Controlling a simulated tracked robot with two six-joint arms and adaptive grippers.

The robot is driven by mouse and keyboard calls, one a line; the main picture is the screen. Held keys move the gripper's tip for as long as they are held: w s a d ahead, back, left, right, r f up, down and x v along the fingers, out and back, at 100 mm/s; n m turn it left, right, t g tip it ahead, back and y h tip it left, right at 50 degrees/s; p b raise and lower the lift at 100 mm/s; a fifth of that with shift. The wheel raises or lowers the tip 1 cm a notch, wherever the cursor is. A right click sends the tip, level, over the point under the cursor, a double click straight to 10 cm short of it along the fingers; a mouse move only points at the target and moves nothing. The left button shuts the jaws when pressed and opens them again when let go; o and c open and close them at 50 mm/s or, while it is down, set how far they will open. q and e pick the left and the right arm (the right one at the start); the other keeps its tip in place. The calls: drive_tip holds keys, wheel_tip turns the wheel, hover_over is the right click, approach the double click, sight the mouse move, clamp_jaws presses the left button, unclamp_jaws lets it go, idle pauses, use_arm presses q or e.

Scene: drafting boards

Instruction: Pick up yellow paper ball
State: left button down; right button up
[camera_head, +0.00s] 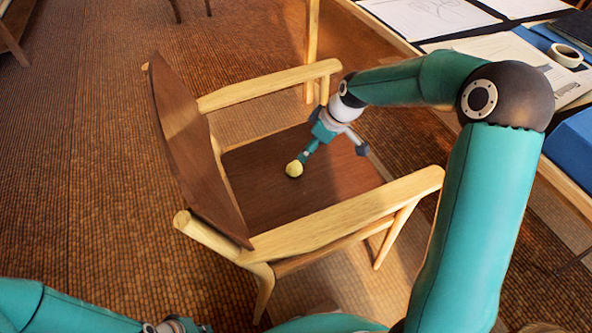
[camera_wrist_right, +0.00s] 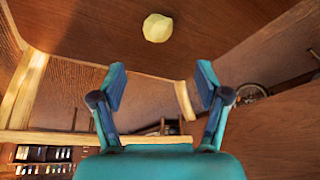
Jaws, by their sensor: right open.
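The yellow paper ball (camera_head: 294,169) rests on the dark brown seat of a wooden chair (camera_head: 262,194). It also shows in the right wrist view (camera_wrist_right: 157,28), near the top centre, ahead of the fingertips and not between them. My right gripper (camera_head: 332,155) is over the seat, open and empty. In the head view one fingertip appears right by the ball, but the wrist view shows a gap. In the wrist view the right gripper (camera_wrist_right: 161,84) has its two fingers spread wide. My left arm shows only in part at the bottom left; its fingers cannot be made out.
The chair's backrest (camera_head: 190,140) stands left of the ball, and light wooden armrests (camera_head: 350,213) run along both sides of the seat. A desk with papers (camera_head: 430,17), a tape roll (camera_head: 565,55) and blue items is at the upper right. Open floor lies to the left.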

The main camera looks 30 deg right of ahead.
sight(297, 165)
drive_tip(key=b+x, duration=0.1)
drive_tip(key=x, duration=0.6)
drive_tip(key=shift+a+f, duration=0.1)
drive_tip(key=shift+f, duration=0.25)
drive_tip(key=b+x, duration=0.2)
drive_tip(key=x, duration=0.3)
drive_tip(key=shift+w+f, duration=0.1)
drive_tip(key=shift+w, duration=0.05)
drive_tip(key=c, duration=0.8)
